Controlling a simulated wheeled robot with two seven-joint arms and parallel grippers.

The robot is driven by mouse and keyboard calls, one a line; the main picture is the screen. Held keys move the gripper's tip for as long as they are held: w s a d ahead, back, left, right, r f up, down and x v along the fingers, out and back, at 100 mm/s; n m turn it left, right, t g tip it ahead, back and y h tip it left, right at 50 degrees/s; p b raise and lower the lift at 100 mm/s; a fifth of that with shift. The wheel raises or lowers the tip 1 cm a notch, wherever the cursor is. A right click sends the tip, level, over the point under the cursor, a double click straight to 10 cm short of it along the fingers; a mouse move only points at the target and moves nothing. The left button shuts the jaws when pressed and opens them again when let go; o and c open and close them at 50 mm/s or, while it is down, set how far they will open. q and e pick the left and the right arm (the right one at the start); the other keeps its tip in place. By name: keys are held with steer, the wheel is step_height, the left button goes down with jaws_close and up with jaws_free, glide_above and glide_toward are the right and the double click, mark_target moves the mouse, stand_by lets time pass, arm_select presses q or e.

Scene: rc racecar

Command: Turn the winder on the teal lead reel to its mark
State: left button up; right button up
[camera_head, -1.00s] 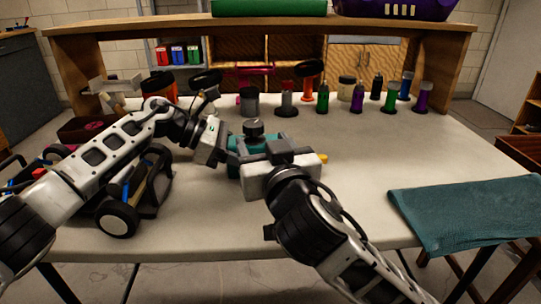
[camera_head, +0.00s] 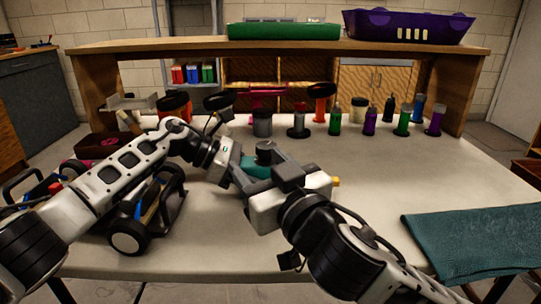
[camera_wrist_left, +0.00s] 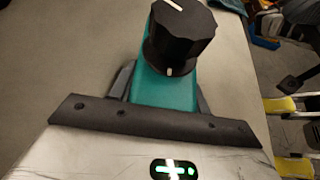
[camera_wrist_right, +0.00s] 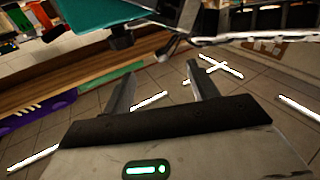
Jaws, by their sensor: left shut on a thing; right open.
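The teal lead reel (camera_head: 254,167) stands mid-table, partly hidden by my grippers in the head view. Its black winder knob (camera_head: 265,149) sits on top. In the left wrist view the winder (camera_wrist_left: 180,42) has a white line on its top and a small white tick low on its side. My left gripper (camera_wrist_left: 164,92) is shut on the reel's teal body (camera_wrist_left: 165,88). My right gripper (camera_wrist_right: 160,85) is open and empty, tilted beside the reel; in its wrist view the teal body (camera_wrist_right: 100,14) lies past the fingers at upper left.
A toy car with black wheels (camera_head: 128,238) stands under my left arm. Several spools and bottles (camera_head: 335,120) line the table's back. A teal cloth (camera_head: 475,240) lies at the right front.

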steer(key=w+d+r+n+g+y, duration=0.2)
steer(key=w+d+r+g+y, duration=0.2)
steer(key=w+d+r, duration=0.15)
glide_toward(267, 145)
steer(key=x, duration=0.8)
steer(key=shift+w+a+f, duration=0.1)
steer(key=shift+a+f, duration=0.15)
steer(key=shift+f, duration=0.15)
steer(key=shift+w+a, duration=0.5)
steer(key=c, duration=1)
